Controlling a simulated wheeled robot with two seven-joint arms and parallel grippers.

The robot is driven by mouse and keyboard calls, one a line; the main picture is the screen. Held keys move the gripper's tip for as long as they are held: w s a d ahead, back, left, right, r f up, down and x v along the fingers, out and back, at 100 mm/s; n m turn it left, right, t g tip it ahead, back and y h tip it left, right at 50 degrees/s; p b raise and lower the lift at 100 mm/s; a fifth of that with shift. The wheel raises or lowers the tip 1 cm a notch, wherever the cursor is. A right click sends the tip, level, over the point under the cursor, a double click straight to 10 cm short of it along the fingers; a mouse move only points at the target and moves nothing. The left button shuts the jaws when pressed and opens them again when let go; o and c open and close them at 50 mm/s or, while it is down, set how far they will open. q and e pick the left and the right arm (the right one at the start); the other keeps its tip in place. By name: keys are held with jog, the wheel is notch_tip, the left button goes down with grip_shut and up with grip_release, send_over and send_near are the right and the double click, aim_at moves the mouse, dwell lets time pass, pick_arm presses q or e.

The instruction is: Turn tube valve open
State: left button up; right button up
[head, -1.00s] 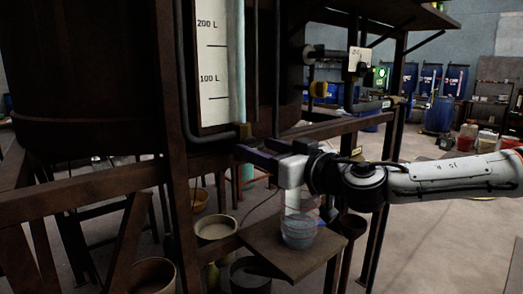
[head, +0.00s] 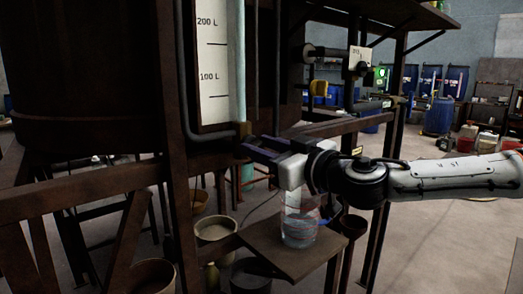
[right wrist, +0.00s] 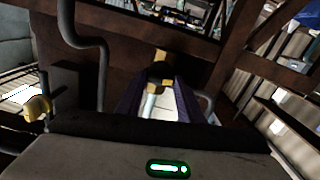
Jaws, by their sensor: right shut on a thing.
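The tube valve (head: 244,130) is a small brass-coloured fitting at the foot of the clear gauge tube (head: 238,62), beside the scale marked 100 L and 200 L. My right gripper (head: 248,148) reaches in from the right, its dark purple fingers at the valve. In the right wrist view the two fingers (right wrist: 158,100) are shut on the brass-coloured valve, which shows beyond and between their tips (right wrist: 160,72). The fingers partly hide the valve's handle in the head view. My left gripper is not in view.
A clear beaker (head: 299,228) stands on a small wooden shelf (head: 285,262) under my right gripper. A dark vat (head: 85,75) and wooden beams (head: 90,188) crowd the left.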

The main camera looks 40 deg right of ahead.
jog(key=shift+a+f+n+b, duration=0.15)
jog(key=shift+n+b, duration=0.75)
jog(key=shift+n, duration=3.15)
jog(key=shift+f+n+b, duration=0.1)
jog(key=shift+n+b, duration=0.75)
jog(key=shift+n, duration=3.2)
jog(key=o, duration=1.1)
jog(key=shift+c, duration=0.2)
jog(key=shift+s+r, duration=0.1)
